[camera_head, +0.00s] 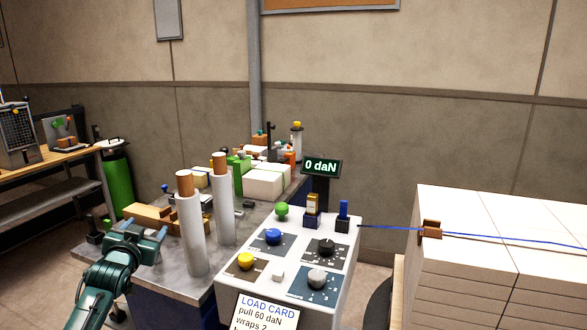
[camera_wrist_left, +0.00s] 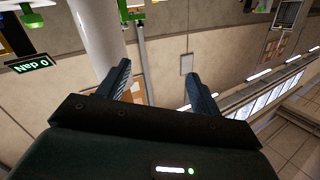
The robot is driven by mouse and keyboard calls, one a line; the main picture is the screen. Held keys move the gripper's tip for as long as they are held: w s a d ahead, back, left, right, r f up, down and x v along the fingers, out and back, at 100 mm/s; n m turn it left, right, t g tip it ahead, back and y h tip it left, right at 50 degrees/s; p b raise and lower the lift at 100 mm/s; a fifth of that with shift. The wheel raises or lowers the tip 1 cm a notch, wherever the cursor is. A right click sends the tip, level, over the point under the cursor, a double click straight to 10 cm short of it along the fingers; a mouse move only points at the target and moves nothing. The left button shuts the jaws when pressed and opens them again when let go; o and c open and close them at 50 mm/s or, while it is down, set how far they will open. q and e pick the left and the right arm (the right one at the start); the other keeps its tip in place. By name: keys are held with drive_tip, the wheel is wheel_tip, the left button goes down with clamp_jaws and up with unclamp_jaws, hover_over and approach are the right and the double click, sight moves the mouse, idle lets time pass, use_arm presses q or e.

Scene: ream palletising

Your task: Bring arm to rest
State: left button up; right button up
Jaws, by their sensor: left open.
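My left arm comes in at the lower left of the head view. Its teal gripper (camera_head: 143,236) is beside the two white posts with brown tops, to their left, above the grey bench. In the left wrist view the two dark fingers (camera_wrist_left: 157,72) stand wide apart with nothing between them. Behind them are a pale post and the wall. My right gripper is not in view.
A control panel (camera_head: 296,262) with coloured knobs and a load card (camera_head: 266,314) stands right of the posts (camera_head: 192,235). A display (camera_head: 321,167) reads 0 daN. A blue strap (camera_head: 500,238) crosses stacked white reams (camera_head: 455,275) at right.

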use_arm(q)
drive_tip(key=s+d+f+m+g+h, duration=0.1)
drive_tip(key=s+d+f, duration=0.35)
drive_tip(key=f, duration=0.25)
drive_tip(key=s+d+f+g+h, duration=0.1)
drive_tip(key=s+d+f, duration=0.35)
drive_tip(key=f, duration=0.25)
drive_tip(key=s+d+f+g+h, duration=0.1)
drive_tip(key=s+d+f, duration=0.3)
drive_tip(key=s, duration=0.6)
drive_tip(key=s+d+f+g+h, duration=0.1)
drive_tip(key=s+d+f, duration=0.3)
drive_tip(key=s, duration=0.6)
drive_tip(key=s+d+f+g+h, duration=0.1)
drive_tip(key=s+d+f, duration=0.3)
drive_tip(key=s, duration=0.6)
drive_tip(key=shift+s+d+g, duration=0.2)
drive_tip(key=shift+s+g, duration=0.05)
drive_tip(key=shift+g, duration=0.35)
